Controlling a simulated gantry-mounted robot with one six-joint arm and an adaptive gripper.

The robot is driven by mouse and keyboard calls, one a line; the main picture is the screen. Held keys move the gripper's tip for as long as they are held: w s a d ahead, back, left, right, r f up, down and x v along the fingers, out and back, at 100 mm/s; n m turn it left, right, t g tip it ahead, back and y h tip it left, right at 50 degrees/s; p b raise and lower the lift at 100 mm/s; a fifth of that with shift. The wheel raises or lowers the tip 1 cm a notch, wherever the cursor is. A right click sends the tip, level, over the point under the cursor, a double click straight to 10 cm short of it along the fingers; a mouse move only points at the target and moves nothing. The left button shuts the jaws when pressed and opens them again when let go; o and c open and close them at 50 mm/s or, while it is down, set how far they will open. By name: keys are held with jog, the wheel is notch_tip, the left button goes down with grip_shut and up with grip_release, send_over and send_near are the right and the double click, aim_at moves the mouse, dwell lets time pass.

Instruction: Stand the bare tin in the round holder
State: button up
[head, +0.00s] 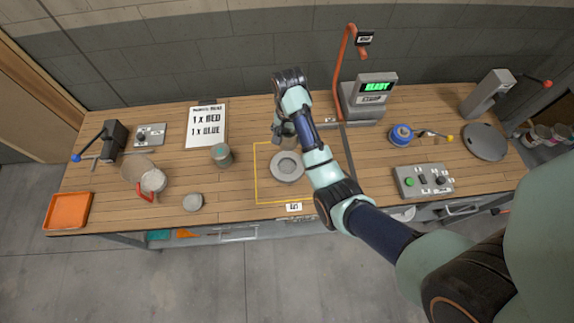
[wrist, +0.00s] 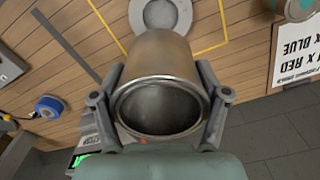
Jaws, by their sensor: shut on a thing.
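The bare tin (wrist: 160,80) is a plain metal can with its open mouth facing the wrist camera. My gripper (wrist: 160,95) is shut on it, with one finger on each side. In the head view my gripper (head: 284,130) is just behind the round holder, and the tin is mostly hidden by the arm. The round holder (head: 287,167) is a grey ring with a recess, inside a yellow outline on the bench. In the wrist view the holder (wrist: 160,12) shows at the top edge, partly covered by the tin. The tin appears apart from it.
A control box (head: 423,180) sits right.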

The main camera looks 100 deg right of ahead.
jog(key=b, duration=0.7)
send_over(288, 168)
notch_tip(288, 168, down, 7)
notch_tip(288, 168, down, 9)
jog(key=shift+w, duration=0.1)
jog(key=shift+f+b, duration=0.55)
jog(key=shift+f, duration=1.45)
jog(key=shift+f, duration=0.15)
jog(key=shift+a+f+b, duration=0.1)
jog(key=shift+f+b, duration=0.3)
jog(key=shift+f, duration=0.35)
jog(key=shift+c, duration=0.7)
jog(key=o, duration=1.6)
jog(key=shift+c, duration=0.2)
notch_tip(288, 168, up, 14)
jog(key=p, duration=0.2)
jog(key=shift+d+p, duration=0.2)
jog(key=shift+p, duration=0.1)
jog(key=shift+f, duration=0.1)
